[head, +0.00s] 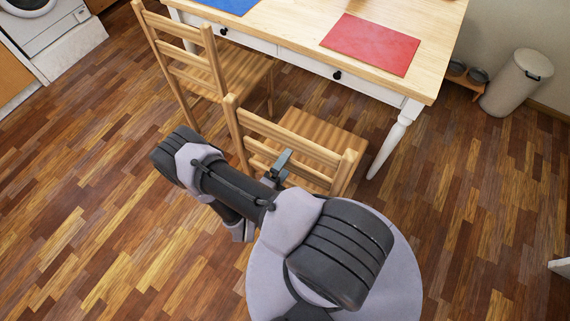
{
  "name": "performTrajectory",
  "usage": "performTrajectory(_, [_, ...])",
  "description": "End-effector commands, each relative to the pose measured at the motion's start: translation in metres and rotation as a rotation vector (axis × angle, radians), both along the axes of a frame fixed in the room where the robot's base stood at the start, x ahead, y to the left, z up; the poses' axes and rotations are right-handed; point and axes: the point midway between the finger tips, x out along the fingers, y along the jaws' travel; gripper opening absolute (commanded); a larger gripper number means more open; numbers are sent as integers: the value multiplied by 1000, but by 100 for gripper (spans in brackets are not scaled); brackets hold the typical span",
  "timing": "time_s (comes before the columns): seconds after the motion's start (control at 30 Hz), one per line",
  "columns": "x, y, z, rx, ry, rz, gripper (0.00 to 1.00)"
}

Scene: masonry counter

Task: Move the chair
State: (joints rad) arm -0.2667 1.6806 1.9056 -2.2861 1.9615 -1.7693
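Two wooden chairs stand at the table's near long side. My arm hides the lower part of this chair. The fingers are small and partly hidden, so I cannot tell whether they are open, shut or touching a slat.
The wooden table (300,42) has white legs, with a red mat (371,44) and a blue mat (230,4) on top. A bin (516,84) and a low stand with bowls (468,74) are at the right wall. A white washing machine (45,25) is at upper left. Floor left and right is clear.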

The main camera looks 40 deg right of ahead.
Motion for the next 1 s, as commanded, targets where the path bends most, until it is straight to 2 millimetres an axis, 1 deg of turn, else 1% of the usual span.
performTrajectory(0.03, [0, 0, 0, 0, 0, 0, 77])
performTrajectory(0.07, [0, 0, 0, 0, 0, 0, 72])
performTrajectory(0.1, [0, 0, 0, 0, 0, 0, 64])
performTrajectory(0.17, [0, 0, 0, 0, 0, 0, 52])
performTrajectory(0.2, [0, 0, 0, 0, 0, 0, 44])
performTrajectory(0.27, [0, 0, 0, 0, 0, 0, 32])
performTrajectory(0.4, [0, 0, 0, 1, 0, 0, 5])
performTrajectory(0.43, [0, 0, 0, 1, 0, 0, 0])
performTrajectory(0.57, [0, 0, -1, 1, 0, 0, 0])
performTrajectory(0.67, [0, 0, -6, 2, 2, 0, 0])
performTrajectory(1.0, [-1, 0, -8, 5, 6, 3, 0])
